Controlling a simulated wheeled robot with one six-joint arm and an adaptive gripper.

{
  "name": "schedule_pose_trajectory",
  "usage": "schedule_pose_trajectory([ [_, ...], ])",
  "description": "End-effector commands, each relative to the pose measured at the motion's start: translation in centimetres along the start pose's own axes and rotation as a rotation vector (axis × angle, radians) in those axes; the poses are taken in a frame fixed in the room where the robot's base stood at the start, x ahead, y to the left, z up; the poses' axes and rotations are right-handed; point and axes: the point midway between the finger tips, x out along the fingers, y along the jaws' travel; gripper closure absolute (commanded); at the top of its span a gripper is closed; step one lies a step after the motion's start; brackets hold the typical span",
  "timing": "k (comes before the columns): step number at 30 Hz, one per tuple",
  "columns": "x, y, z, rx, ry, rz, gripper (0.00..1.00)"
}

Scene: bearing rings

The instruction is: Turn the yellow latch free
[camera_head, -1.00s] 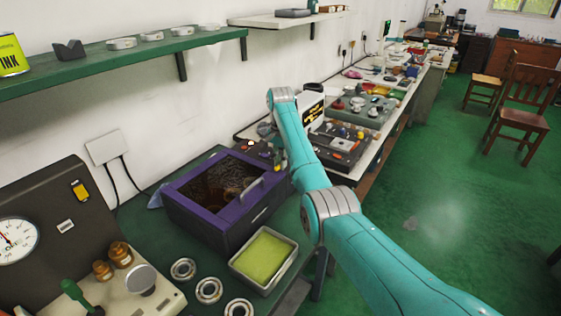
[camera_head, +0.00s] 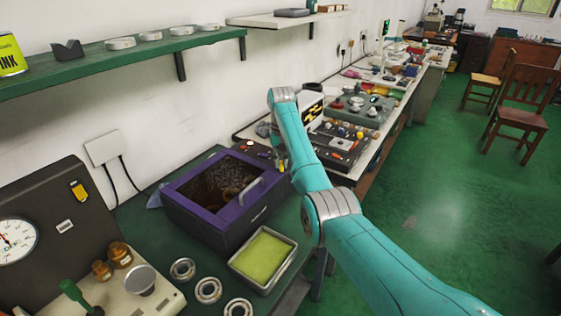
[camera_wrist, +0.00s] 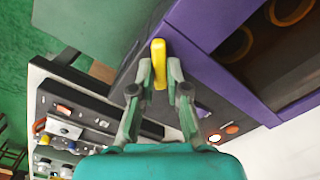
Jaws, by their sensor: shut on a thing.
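The yellow latch (camera_wrist: 158,62) stands at the side of the purple box in the wrist view. My gripper (camera_wrist: 160,72) is shut on the latch, with one finger on each side of it. The latch's lower part lies between the fingers and its upper end sticks out past them. The purple box (camera_head: 181,204) is on the green bench, with a handle (camera_head: 252,190) and a dark see-through top. Rings show inside the box in the wrist view. In the head view my arm reaches behind the box's right end, and the gripper is mostly hidden there.
A tray with a yellow-green pad (camera_head: 264,256) stands in front of the box. Several loose bearing rings (camera_head: 209,290) lie to its left. A gauge stand (camera_head: 60,228) is at the far left. A second bench (camera_head: 345,178) with panels of parts is behind my arm.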

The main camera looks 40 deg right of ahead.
Motion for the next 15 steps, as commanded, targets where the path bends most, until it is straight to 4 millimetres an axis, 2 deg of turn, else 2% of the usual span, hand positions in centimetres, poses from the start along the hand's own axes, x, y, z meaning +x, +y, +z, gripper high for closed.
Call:
schedule_pose_trajectory([
  [15, -0.09, 0.38, -0.15, -0.486, 0.002, 0.0, 1.0],
])
